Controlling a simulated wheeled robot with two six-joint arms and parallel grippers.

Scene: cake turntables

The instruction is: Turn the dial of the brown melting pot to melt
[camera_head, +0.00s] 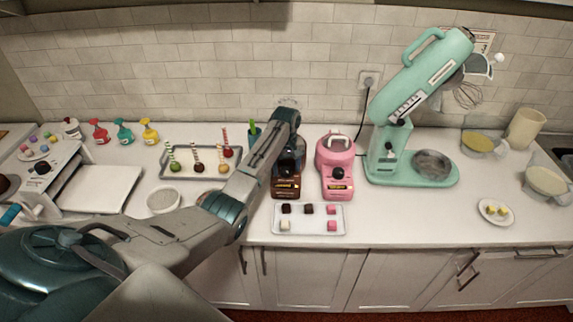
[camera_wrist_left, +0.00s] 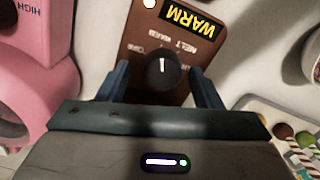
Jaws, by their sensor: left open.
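The brown melting pot (camera_head: 286,188) stands on the counter left of a pink one, partly hidden behind my left arm. In the left wrist view its brown front (camera_wrist_left: 190,25) fills the top middle, with a yellow label reading WARM. Its round black dial (camera_wrist_left: 162,75) has a pale pointer line and small printed words around it, including MELT, seen upside down. My left gripper (camera_wrist_left: 160,84) is open, with one blue finger on each side of the dial. I cannot tell whether the fingers touch it. My right gripper is not in view.
The pink melting pot (camera_head: 336,170) stands close on the right. A white tray (camera_head: 292,222) with several small cubes lies in front. A mint stand mixer (camera_head: 415,165) is farther right. A tray of cake pops (camera_head: 170,174) is on the left.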

